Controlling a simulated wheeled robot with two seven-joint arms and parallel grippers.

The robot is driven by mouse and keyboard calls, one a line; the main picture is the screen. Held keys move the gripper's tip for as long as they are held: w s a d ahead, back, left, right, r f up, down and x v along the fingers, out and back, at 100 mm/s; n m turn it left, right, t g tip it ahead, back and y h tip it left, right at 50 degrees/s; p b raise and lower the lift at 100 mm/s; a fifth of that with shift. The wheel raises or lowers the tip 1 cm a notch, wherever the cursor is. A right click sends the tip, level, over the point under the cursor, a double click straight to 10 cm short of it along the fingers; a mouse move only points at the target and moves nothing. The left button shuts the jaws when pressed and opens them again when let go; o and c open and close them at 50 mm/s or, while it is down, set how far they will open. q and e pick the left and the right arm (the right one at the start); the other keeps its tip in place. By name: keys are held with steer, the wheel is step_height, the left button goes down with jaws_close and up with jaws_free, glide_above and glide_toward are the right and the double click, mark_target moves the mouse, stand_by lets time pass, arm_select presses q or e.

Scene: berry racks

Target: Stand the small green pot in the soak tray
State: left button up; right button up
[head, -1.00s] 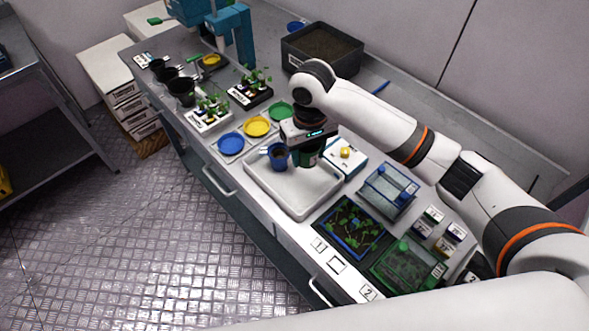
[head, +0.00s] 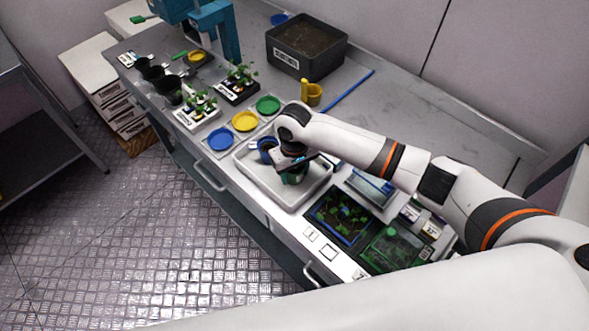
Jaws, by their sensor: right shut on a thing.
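The small green pot (head: 295,178) is in the grip of my right gripper (head: 292,169), over the right part of the white soak tray (head: 258,174). It looks low in the tray, but I cannot tell whether its base touches the floor. The gripper and wrist hide its top. A blue pot (head: 266,146) stands at the back left of the tray, close to my wrist. My left gripper is not in view.
Blue (head: 221,139), yellow (head: 245,121) and green saucers (head: 268,104) lie behind the tray. A yellow pot (head: 314,95) stands farther back. A blue-rimmed seedling tray (head: 341,217) and a green-lidded box (head: 392,249) are at the right. The tray's left part is clear.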

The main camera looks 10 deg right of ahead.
steer(key=shift+f, duration=0.1)
steer(key=o, duration=0.9)
steer(key=shift+o, duration=0.2)
step_height(320, 180, up, 12)
steer(key=b, duration=0.1)
steer(key=shift+b, duration=0.3)
